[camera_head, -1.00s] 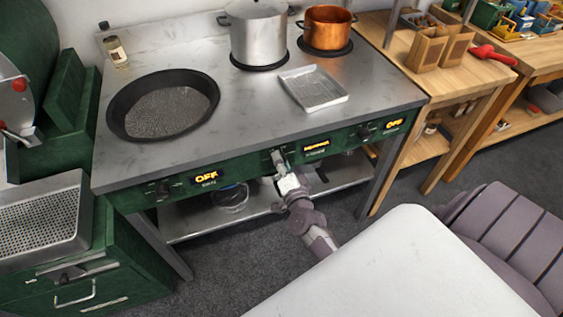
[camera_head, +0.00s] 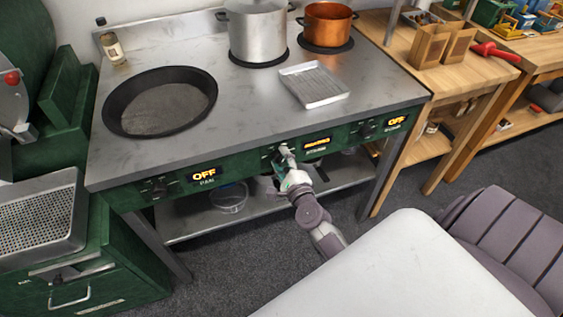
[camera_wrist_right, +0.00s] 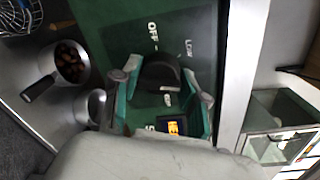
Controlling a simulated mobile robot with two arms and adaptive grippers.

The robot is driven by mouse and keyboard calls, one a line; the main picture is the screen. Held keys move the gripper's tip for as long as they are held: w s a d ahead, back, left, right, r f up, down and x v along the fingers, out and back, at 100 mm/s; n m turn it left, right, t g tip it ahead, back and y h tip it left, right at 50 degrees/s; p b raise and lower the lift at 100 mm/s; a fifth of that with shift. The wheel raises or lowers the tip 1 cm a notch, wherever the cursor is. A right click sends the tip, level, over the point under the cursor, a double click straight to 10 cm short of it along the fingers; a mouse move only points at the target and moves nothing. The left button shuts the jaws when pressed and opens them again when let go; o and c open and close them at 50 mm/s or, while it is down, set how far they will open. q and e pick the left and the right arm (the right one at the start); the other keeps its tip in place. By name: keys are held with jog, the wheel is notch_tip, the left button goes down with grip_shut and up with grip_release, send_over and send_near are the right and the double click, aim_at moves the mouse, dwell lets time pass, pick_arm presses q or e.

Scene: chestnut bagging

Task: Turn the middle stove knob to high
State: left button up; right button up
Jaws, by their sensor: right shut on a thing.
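The middle stove knob (camera_wrist_right: 160,72) is dark and sits on the green front panel. It shows in the right wrist view between my fingers, below the OFF and LOW marks. My right gripper (camera_wrist_right: 160,88) is shut on this knob, a finger on each side. In the head view my right gripper (camera_head: 281,153) is at the middle of the stove's front and hides most of the knob. The middle display (camera_head: 317,143) beside it is lit orange, its word too small to read surely. My left gripper is not in view.
The left knob (camera_head: 155,187) has a display reading OFF, and the right knob (camera_head: 367,127) has one reading OFF. A black pan (camera_head: 160,102), a steel pot (camera_head: 257,35) and a copper pot (camera_head: 327,24) stand on the stove. A lower shelf (camera_head: 200,222) lies beneath the panel.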

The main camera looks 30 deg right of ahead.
jog(key=m+b, duration=0.1)
jog(key=m, duration=0.3)
jog(key=shift+b, duration=0.4)
jog(key=m+b, duration=0.1)
jog(key=m, duration=0.3)
jog(key=shift+t+y, duration=0.3)
jog(key=m+b, duration=0.1)
jog(key=m, duration=0.2)
jog(key=shift+m, duration=1.5)
jog(key=o, duration=1.1)
jog(key=shift+d+f, duration=0.1)
